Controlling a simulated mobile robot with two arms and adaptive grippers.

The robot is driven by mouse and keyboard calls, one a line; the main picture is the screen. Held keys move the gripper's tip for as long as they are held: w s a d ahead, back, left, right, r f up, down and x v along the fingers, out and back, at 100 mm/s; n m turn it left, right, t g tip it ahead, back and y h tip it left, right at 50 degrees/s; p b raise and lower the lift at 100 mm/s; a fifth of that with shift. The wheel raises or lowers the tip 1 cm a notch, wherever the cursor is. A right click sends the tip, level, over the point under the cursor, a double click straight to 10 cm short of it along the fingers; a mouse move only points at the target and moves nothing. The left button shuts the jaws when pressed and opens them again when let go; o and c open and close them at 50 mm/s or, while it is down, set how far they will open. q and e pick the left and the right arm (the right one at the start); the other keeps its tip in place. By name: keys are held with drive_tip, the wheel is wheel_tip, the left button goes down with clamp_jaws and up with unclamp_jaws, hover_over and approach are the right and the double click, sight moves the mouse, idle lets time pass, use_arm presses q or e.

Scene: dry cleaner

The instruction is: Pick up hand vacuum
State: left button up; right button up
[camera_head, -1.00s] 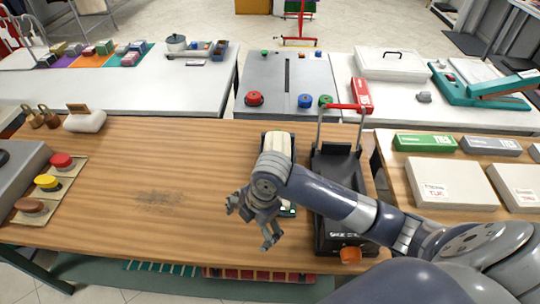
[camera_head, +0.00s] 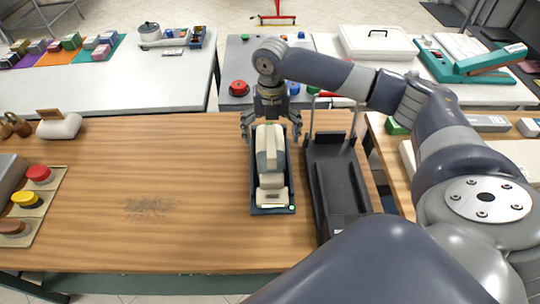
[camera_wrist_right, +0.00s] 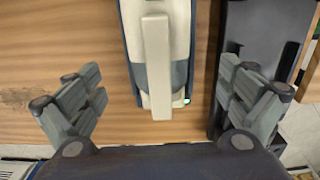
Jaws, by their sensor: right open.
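The hand vacuum (camera_head: 270,163) is cream and grey and lies in a dark shallow base (camera_head: 258,211) on the wooden table. It also shows in the right wrist view (camera_wrist_right: 157,62), with its long cream handle in the upper middle. My right gripper (camera_head: 271,124) is open and empty at the far end of the vacuum, pointing down. In the right wrist view the spread fingers (camera_wrist_right: 163,88) stand to either side of the vacuum's line, apart from it. My left gripper is out of view.
A black stand with upright metal rails (camera_head: 335,185) is close on the vacuum's right. The wooden table (camera_head: 180,170) left of the vacuum is clear apart from a dark smudge.

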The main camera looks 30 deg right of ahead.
drive_tip(key=shift+f, duration=0.75)
drive_tip(key=f, duration=0.1)
drive_tip(key=f+p, duration=0.1)
drive_tip(key=f, duration=0.2)
drive_tip(key=shift+w+d+f+p, duration=0.15)
drive_tip(key=shift+w+p, duration=0.1)
drive_tip(key=shift+p, duration=0.15)
drive_tip(key=shift+f, duration=0.45)
drive_tip(key=shift+c, duration=0.2)
drive_tip(key=shift+r, duration=0.1)
drive_tip(key=c, duration=1.8)
drive_tip(key=shift+o, duration=0.2)
drive_tip(key=shift+w+r, duration=0.1)
drive_tip(key=shift+r, duration=0.05)
